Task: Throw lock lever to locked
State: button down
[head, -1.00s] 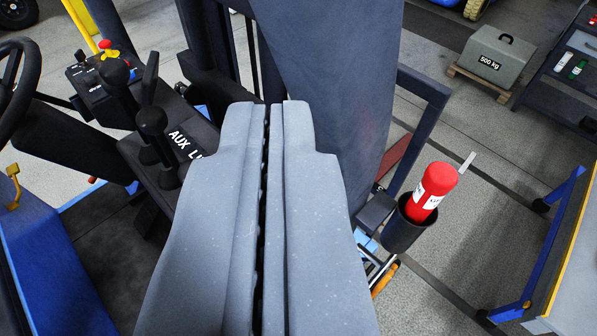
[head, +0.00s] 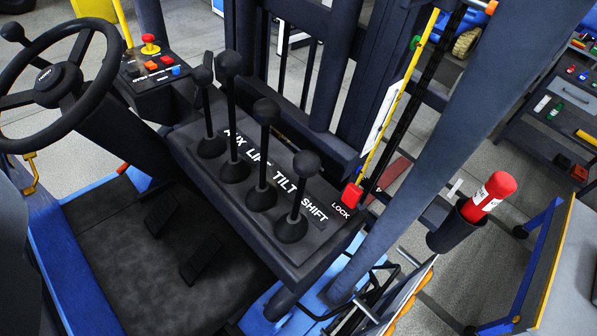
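The lock lever's red part (head: 352,195) sits at the right end of the black lever console (head: 325,245), beside the white word LOCK (head: 340,211). A thin yellow rod (head: 395,103) rises from around it, slanting up and right; I cannot tell whether it belongs to the lever. No locked or unlocked marks are readable. Several black-knobbed levers stand left of it, with AUX, LIFT, TILT and SHIFT lettering; the nearest is the SHIFT lever (head: 299,195). My gripper is not in view, and nothing touches the lock lever.
A black steering wheel (head: 88,95) and a button panel (head: 155,68) are at the left. A thick dark post (head: 432,140) slants just right of the lock lever. A red bottle (head: 493,192) stands in a black holder (head: 455,230). The dark floor mat (head: 140,240) lies front left.

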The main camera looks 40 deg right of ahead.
aim_at(352, 195)
jog(key=u, duration=1.6)
jog(key=k, duration=2.05)
jog(key=z, duration=1.35)
jog(key=i, duration=1)
jog(key=u, duration=0.05)
